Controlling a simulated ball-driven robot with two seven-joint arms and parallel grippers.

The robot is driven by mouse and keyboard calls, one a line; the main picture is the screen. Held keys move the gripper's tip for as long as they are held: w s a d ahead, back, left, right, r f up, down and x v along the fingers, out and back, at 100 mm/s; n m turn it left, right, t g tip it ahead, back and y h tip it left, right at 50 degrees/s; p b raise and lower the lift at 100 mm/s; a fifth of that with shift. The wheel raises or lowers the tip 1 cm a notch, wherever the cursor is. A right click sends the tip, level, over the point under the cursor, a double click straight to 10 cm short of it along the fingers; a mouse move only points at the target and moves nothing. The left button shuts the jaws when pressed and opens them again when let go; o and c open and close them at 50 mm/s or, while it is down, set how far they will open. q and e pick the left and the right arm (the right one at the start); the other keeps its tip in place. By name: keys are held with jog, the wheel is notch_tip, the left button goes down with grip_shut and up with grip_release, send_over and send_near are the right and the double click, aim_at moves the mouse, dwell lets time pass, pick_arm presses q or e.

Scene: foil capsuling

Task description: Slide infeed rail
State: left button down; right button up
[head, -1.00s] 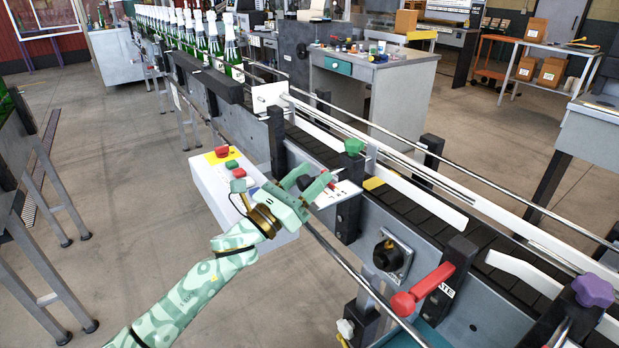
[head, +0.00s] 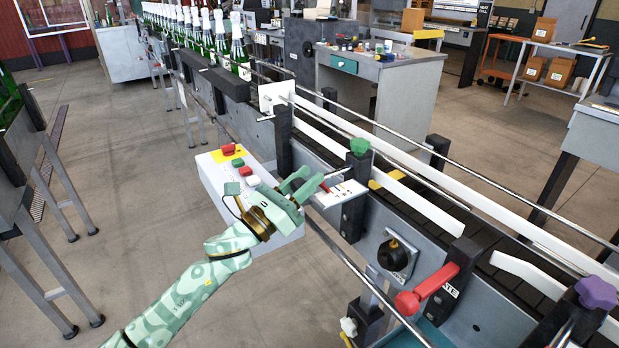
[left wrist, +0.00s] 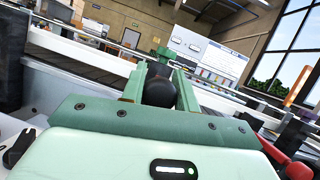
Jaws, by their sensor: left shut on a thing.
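The white near-side rail (head: 412,198) runs along the dark conveyor belt, held by black posts. A black post with a green knob (head: 360,147) stands at its middle. A white plate with markings (head: 341,193) sticks out from this post toward my left gripper (head: 308,186). In the left wrist view, my left gripper (left wrist: 160,88) is shut on a round black knob (left wrist: 158,90), which sits between its fingers. In the head view the fingers hide most of this knob. My right gripper is not in view.
A control box (head: 215,185) with red and green buttons stands just left of my left gripper. A red handle (head: 427,288) and a purple knob (head: 596,292) are at the right along the conveyor. Green bottles (head: 238,50) stand in line at the back.

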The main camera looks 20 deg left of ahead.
pick_arm(q)
jog(key=c, duration=1.1)
grip_release()
jog(key=shift+w, duration=0.1)
jog(key=v, duration=1.6)
jog(key=shift+a+f, duration=0.1)
